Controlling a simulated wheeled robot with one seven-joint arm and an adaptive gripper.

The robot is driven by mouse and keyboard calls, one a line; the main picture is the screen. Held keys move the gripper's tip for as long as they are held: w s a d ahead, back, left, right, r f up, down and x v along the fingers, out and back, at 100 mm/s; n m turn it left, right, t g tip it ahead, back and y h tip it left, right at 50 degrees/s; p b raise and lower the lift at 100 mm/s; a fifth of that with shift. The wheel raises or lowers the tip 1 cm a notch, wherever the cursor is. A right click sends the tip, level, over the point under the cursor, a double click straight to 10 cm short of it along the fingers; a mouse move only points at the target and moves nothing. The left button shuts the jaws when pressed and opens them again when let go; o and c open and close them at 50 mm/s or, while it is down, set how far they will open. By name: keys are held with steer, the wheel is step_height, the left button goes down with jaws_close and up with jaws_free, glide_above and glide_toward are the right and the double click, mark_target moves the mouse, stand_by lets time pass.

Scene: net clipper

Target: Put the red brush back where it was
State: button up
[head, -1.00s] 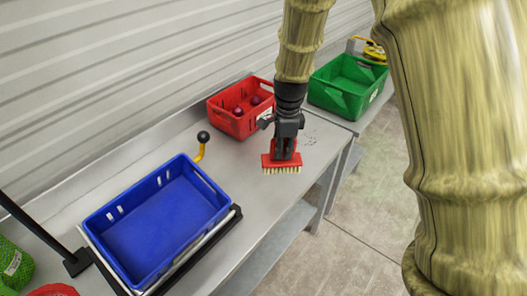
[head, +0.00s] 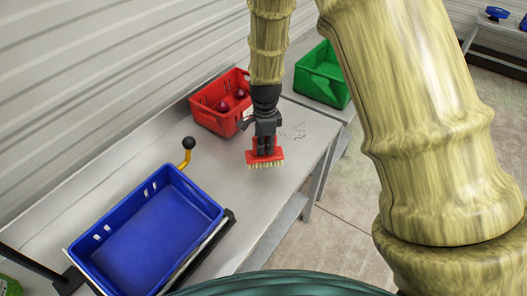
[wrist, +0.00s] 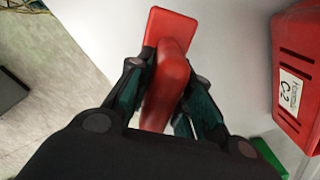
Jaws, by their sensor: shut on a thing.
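The red brush (head: 279,155) has a red block with pale bristles pointing down, seen in the head view at the right part of the metal table. My gripper (head: 265,146) is shut on its handle from above. In the wrist view the red brush (wrist: 172,85) shows its handle between the two fingers of my gripper (wrist: 160,95), with the block beyond. The bristles are hidden in the wrist view. I cannot tell whether they touch the tabletop.
A red crate (head: 207,119) with dark red round things stands behind the brush. A blue crate (head: 150,235) sits at the left on a framed stand, near a yellow lever with a black knob (head: 189,143). A green crate (head: 322,89) is at the back right. The tabletop around the brush is clear.

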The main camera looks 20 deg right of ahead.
steer(key=w+f, duration=0.1)
steer(key=f, duration=0.1)
steer(key=shift+w+f+p, duration=0.35)
steer(key=shift+f, duration=0.35)
steer(key=shift+s+f+p, duration=0.4)
steer(key=shift+s+f, duration=0.05)
steer(key=shift+s, duration=0.25)
steer(key=shift+w+f, duration=0.3)
steer(key=shift+w, duration=0.05)
jaws_close()
steer(key=o, duration=0.9)
jaws_free()
steer(key=shift+s, duration=0.1)
steer(key=shift+s+r, duration=0.1)
steer(key=shift+r, duration=0.05)
steer(key=shift+r+b, duration=2.4)
steer(key=shift+r, duration=3.6)
